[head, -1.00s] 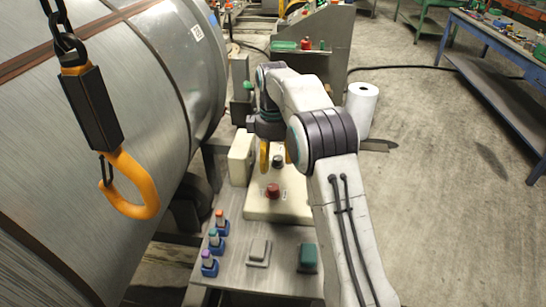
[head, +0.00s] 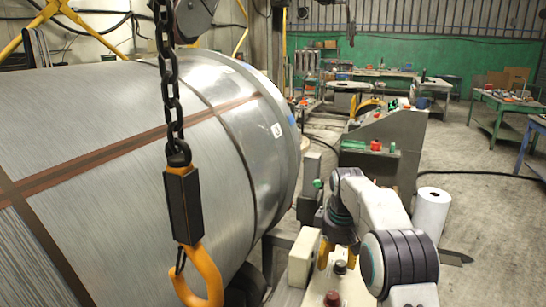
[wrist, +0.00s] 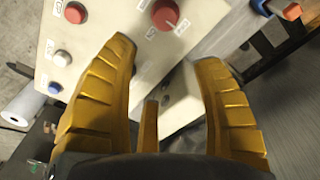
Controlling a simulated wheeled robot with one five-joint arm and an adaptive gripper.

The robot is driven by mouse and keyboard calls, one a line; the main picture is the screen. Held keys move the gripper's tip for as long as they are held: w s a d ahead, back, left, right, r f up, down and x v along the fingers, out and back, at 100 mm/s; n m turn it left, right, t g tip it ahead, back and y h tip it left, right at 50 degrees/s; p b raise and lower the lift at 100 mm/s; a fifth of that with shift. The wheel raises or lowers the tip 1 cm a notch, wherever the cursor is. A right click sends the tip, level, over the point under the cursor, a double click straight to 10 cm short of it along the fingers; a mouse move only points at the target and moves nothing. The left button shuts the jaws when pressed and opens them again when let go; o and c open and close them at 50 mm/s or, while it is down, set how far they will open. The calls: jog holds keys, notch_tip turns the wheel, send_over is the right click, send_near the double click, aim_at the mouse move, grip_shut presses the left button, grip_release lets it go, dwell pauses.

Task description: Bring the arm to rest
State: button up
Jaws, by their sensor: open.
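My gripper (head: 338,257) has yellow fingers and hangs over a cream control box (head: 352,292) at the bottom of the head view. The box face (wrist: 118,18) lies beyond the fingertips, with a large red button (wrist: 165,14) ahead of the gap. I see no clear contact between fingers and box. My arm is bent, with the forearm reaching forward and the wrist pointing down.
A large metal coil (head: 130,150) fills the left. An orange hook (head: 205,275) hangs on a chain in front of it. A white roll (head: 431,213) stands right of my arm. A grey console (head: 385,145) is behind. Open floor (head: 490,220) lies to the right.

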aim_at(334, 300)
jog(key=s+f+m, duration=0.1)
jog(key=f, duration=0.1)
jog(key=s+f+m, duration=0.1)
jog(key=f, duration=0.1)
jog(key=s+f+g, duration=0.1)
jog(key=f, duration=0.1)
jog(key=shift+s+f+m, duration=0.4)
jog(key=s+r+m, duration=0.2)
jog(key=s+r, duration=0.1)
jog(key=s, duration=1.3)
jog(key=s+r+m, duration=0.1)
jog(key=s+r, duration=0.2)
jog(key=s, duration=1.2)
jog(key=shift+s+r+t, duration=0.3)
jog(key=shift+r+t, duration=0.35)
jog(key=shift+r, duration=0.25)
jog(key=shift+s+r+t, duration=0.25)
jog(key=shift+r+t, duration=0.45)
jog(key=shift+r, duration=0.25)
jog(key=shift+s+r+t, duration=0.3)
jog(key=shift+r+t, duration=0.35)
jog(key=shift+r, duration=0.25)
